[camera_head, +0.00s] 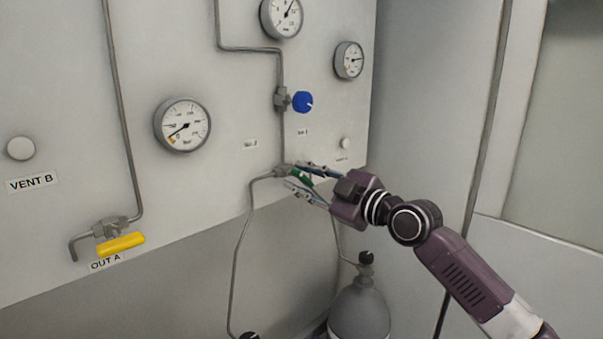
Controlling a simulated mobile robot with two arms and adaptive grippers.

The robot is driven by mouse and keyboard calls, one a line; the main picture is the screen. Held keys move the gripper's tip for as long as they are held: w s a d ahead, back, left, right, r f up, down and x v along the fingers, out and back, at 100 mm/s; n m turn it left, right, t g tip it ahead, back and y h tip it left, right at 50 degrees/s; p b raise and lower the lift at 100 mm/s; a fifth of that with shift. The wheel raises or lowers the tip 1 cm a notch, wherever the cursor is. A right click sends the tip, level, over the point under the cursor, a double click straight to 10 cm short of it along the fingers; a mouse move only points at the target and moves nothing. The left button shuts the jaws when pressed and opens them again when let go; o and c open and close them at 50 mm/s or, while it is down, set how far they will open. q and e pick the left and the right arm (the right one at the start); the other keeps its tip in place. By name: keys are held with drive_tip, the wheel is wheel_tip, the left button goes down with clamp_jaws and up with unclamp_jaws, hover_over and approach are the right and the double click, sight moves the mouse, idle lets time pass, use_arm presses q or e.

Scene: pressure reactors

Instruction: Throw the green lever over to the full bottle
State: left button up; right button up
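The green lever (303,178) sits on a small valve (282,171) at the lower edge of the panel, where pipes meet. My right gripper (296,176) reaches in from the right. Its two fingers are spread, one above and one below the lever, with the lever between them. I see no clear grip on the lever. One grey bottle (361,312) with a black knob stands below the panel, under my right arm. Of a second bottle only a dark top (248,335) shows at the bottom edge. Which bottle is full I cannot tell. My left gripper is out of view.
The panel carries a blue knob (303,102), a yellow lever (121,245) labelled OUT A, a pressure gauge (182,125) and two smaller gauges higher up. Thin pipes run down from the green lever's valve toward the bottles. A grey side wall (430,110) bounds the right.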

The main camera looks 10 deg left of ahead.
drive_tip(key=shift+w, duration=0.15)
drive_tip(key=shift+c, duration=0.4)
clamp_jaws()
